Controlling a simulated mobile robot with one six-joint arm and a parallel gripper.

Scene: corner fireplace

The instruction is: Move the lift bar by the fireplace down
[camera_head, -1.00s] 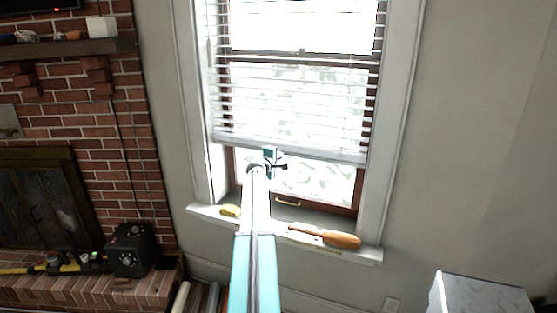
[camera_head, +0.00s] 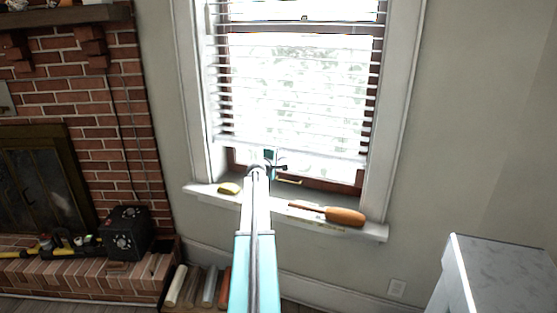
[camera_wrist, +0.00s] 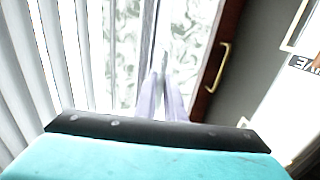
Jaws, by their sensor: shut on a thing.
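White slatted blinds hang over the window right of the brick fireplace (camera_head: 98,150). Their bottom bar, the lift bar (camera_head: 325,155), crosses the window a little above the gold sash handle (camera_head: 290,181). My gripper (camera_head: 274,165) is at this bar, left of its middle, and is shut on it. The wrist view shows the two pale fingers (camera_wrist: 163,98) close together at the end of the thin bar (camera_wrist: 149,45), with the slats to the left. The exact contact is washed out by glare.
The window sill (camera_head: 375,231) holds a yellow item (camera_head: 229,188) and an orange-brown handled tool (camera_head: 343,216). A black box (camera_head: 127,233) sits on the hearth. A pale cabinet (camera_head: 505,275) stands at lower right. Wall right of the window is bare.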

